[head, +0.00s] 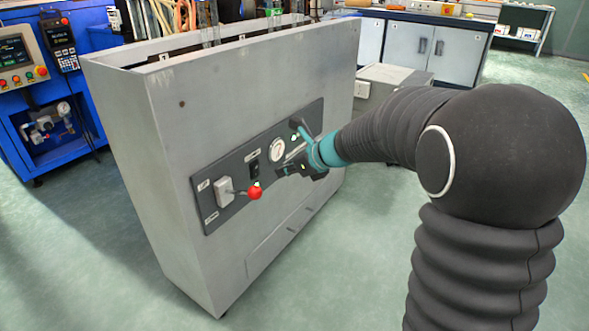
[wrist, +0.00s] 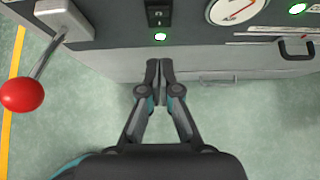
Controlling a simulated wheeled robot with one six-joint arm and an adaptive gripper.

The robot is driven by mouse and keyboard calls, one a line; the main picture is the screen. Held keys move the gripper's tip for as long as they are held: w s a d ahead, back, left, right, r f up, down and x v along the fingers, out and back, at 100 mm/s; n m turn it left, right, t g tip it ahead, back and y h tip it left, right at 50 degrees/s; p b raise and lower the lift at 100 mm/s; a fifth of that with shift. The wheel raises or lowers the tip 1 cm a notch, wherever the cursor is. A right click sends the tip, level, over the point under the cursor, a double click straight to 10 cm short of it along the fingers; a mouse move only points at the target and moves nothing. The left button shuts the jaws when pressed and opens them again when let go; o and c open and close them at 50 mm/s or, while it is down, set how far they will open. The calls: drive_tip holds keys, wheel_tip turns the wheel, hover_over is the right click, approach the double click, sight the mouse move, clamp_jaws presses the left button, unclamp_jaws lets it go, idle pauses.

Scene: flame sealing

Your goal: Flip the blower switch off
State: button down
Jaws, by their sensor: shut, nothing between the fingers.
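The labels are too small to read, and I cannot tell which way the rocker is pressed. My gripper (wrist: 159,68) is shut and empty, its fingertips below the switch and lamp in the wrist view, apart from them. In the head view my gripper (head: 279,172) is right of the switch.
The lever's red ball (wrist: 22,95) sticks out left of my gripper. The gauge (wrist: 236,8) and a dark handle (wrist: 297,49) are to the right. The grey cabinet (head: 240,100) stands on open green floor. A blue machine (head: 75,125) stands at the left.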

sight(256, 170)
drive_tip(key=shift+w+a+f, duration=0.3)
drive_tip(key=shift+w+a, duration=0.4)
drive_tip(key=shift+a, duration=0.2)
drive_tip(key=shift+w+a+f, duration=0.25)
drive_tip(key=shift+w+a, duration=0.45)
drive_tip(key=shift+a, duration=0.2)
drive_tip(key=shift+w+a+f, duration=0.3)
drive_tip(key=shift+w+a, duration=0.4)
drive_tip(key=shift+a, duration=0.2)
drive_tip(key=shift+a+r, duration=0.1)
